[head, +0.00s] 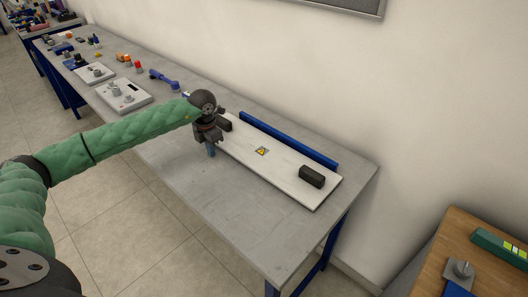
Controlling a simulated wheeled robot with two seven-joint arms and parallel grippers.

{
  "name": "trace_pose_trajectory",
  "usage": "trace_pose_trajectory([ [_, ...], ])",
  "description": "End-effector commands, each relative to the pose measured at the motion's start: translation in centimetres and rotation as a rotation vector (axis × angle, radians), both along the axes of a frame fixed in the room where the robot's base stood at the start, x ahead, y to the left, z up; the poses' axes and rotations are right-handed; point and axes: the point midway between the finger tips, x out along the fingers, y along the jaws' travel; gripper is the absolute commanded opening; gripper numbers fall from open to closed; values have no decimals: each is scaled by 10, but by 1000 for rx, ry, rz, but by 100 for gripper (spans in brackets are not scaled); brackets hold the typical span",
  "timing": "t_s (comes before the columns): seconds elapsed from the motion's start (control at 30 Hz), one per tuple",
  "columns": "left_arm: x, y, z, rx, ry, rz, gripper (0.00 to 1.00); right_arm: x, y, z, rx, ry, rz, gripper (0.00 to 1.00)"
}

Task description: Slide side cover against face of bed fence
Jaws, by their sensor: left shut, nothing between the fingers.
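The side cover is a long white panel (285,172) lying flat on the grey bench, with a yellow warning label and a black block handle near each end. The bed fence is a blue bar (288,139) along the panel's far side. The panel's far edge lies close to the fence; I cannot tell whether they touch. My left gripper (211,153) is shut and empty, pointing down at the panel's near left end. Its wrist hides that end of the panel and part of the left handle. I cannot tell whether its fingertips touch the panel. My right gripper is out of view.
The grey bench top (215,195) is clear in front of the panel. A wall stands behind the bench. A wooden table (427,262) is at the lower right.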

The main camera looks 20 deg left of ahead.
Motion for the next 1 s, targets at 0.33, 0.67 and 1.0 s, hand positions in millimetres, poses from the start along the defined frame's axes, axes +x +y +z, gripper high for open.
trace_pose_trajectory([
  [0.33, -5, 3, 2, 7, 18, 2, 0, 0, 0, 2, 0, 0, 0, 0],
  [0.67, -2, 2, 28, 4, 7, 2, 0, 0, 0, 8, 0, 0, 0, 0],
  [1.0, -1, 2, 51, 3, 5, 1, 0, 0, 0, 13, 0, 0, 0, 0],
])
